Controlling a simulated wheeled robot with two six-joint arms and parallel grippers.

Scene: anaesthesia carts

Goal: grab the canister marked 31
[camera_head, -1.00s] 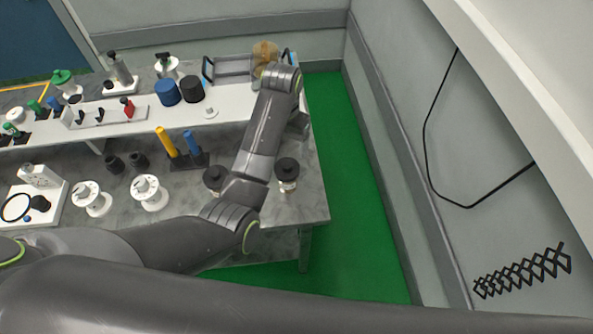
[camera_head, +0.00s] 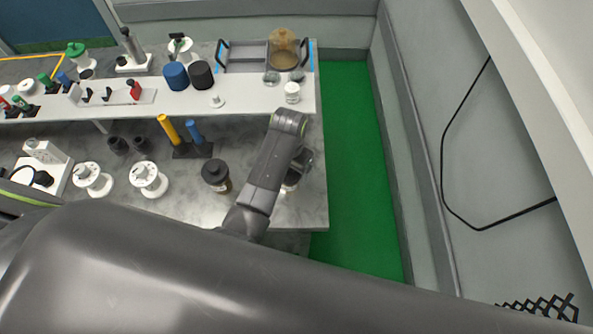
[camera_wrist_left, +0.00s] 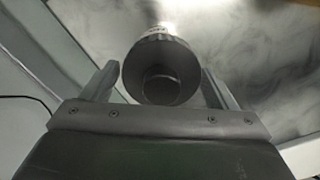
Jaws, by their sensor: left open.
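A dark-lidded canister (camera_wrist_left: 162,65) stands between the two fingers of my left gripper (camera_wrist_left: 158,80) in the left wrist view. The fingers are apart, one on each side of it, with gaps beside the lid. In the head view this canister (camera_head: 290,184) is mostly hidden by my left arm and gripper (camera_head: 299,165), near the right edge of the grey table. A second canister (camera_head: 216,177) with a black lid and brown body stands to its left. I cannot read a number on either canister. My right gripper is not in view.
A holder with yellow and blue rods (camera_head: 191,149) and white spools (camera_head: 148,179) stand to the left. Green floor (camera_head: 355,190) is clear on the right.

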